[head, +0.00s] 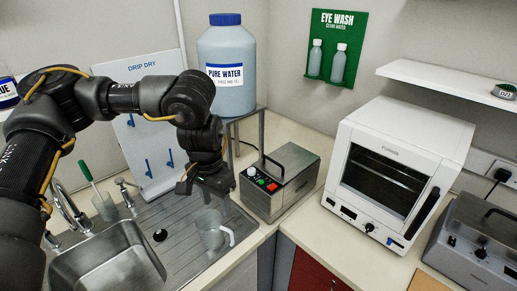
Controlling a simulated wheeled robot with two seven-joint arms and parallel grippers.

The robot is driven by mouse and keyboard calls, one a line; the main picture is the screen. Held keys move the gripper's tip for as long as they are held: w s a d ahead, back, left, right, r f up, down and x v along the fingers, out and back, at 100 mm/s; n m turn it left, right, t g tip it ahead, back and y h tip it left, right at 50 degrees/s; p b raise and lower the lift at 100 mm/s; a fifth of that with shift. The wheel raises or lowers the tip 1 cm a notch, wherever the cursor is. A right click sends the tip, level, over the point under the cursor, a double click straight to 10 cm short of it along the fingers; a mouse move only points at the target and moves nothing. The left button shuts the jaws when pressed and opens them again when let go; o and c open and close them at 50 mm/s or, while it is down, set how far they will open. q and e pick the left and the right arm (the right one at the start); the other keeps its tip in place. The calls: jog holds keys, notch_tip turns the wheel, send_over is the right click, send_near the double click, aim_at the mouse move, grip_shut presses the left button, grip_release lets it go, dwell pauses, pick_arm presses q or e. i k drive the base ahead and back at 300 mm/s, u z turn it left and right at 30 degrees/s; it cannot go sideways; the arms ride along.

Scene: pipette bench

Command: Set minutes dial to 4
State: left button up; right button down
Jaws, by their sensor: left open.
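No dial in view has a readable "minutes" label, so I cannot tell which one the task names. A grey metal box (292,170) with a lid handle stands right of the sink; its front has a white knob (251,172) and green and red buttons. A white oven (398,128) with a dark window stands further right, with a black knob (369,227) low on its front. Dial settings are too small to read. My left gripper (204,190) is open and empty above the draining board, left of the white knob and apart from it. My right gripper is out of view.
A clear mug (210,230) stands on the draining board (183,236) below my left gripper. A large pure water bottle (226,68) stands behind on a stand. Another grey device (484,232) is at the right edge. The counter between box and oven is clear.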

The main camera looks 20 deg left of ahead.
aim_at(251, 170)
jog(key=i, duration=0.9)
